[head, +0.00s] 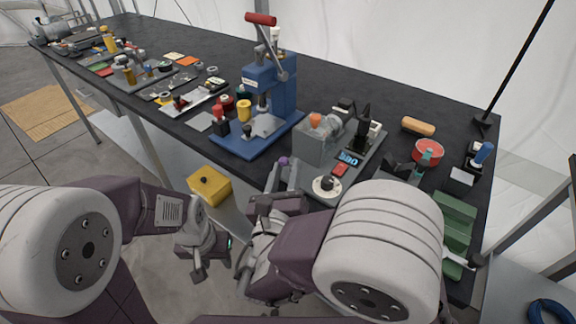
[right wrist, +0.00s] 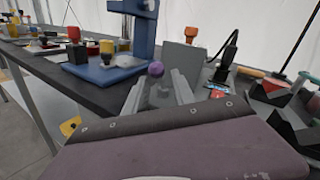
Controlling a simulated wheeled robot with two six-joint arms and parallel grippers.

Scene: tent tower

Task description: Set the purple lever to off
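The purple lever shows as a round purple knob (head: 284,161) at the table's front edge, beside the grey machine. In the right wrist view the knob (right wrist: 156,69) lies between and just beyond the fingertips. My right gripper (head: 287,176) is at the knob, its two fingers (right wrist: 158,86) apart, with nothing clearly held. I cannot tell whether a finger touches the knob. The lever's lower part and any off marking are hidden or too small to read. My left gripper (head: 207,258) hangs low in front of the table, away from the lever; its finger opening is unclear.
The grey machine (head: 315,143) and a blue press (head: 268,92) stand close behind the lever. Green blocks (head: 452,225) lie to the right. The black tabletop (head: 385,97) is clear towards the back.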

